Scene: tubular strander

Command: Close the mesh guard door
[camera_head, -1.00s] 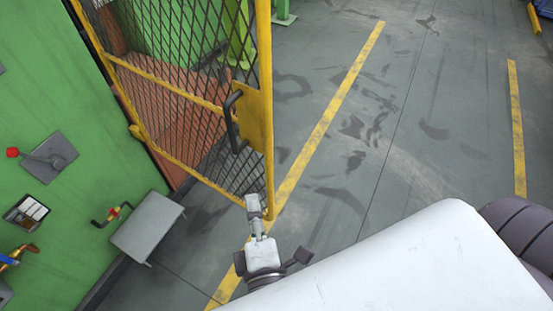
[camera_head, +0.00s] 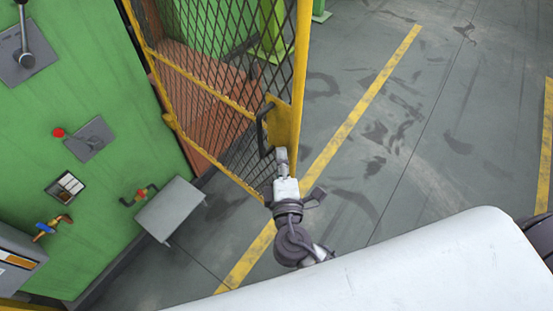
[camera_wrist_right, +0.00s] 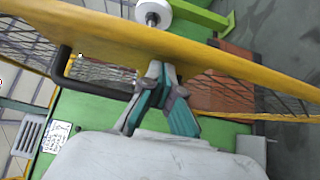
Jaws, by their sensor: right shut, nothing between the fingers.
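The mesh guard door (camera_head: 288,110) has a yellow frame and dark diamond mesh. It stands swung out from the green machine wall, open over the floor. Its dark handle (camera_head: 263,130) is on the yellow plate near the free edge; in the right wrist view the handle (camera_wrist_right: 62,72) is at the left. My right gripper (camera_head: 281,155) is shut and empty, at the lower part of the door's free edge, just below the handle. In the right wrist view its fingers (camera_wrist_right: 158,72) overlap the yellow frame (camera_wrist_right: 190,50); whether they touch it is unclear. My left gripper is not in view.
The green wall (camera_head: 90,120) carries a red knob (camera_head: 59,132), levers and a small panel. A grey box (camera_head: 170,209) juts out near the door's bottom. Open grey floor with yellow lines (camera_head: 375,95) lies to the right of the door.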

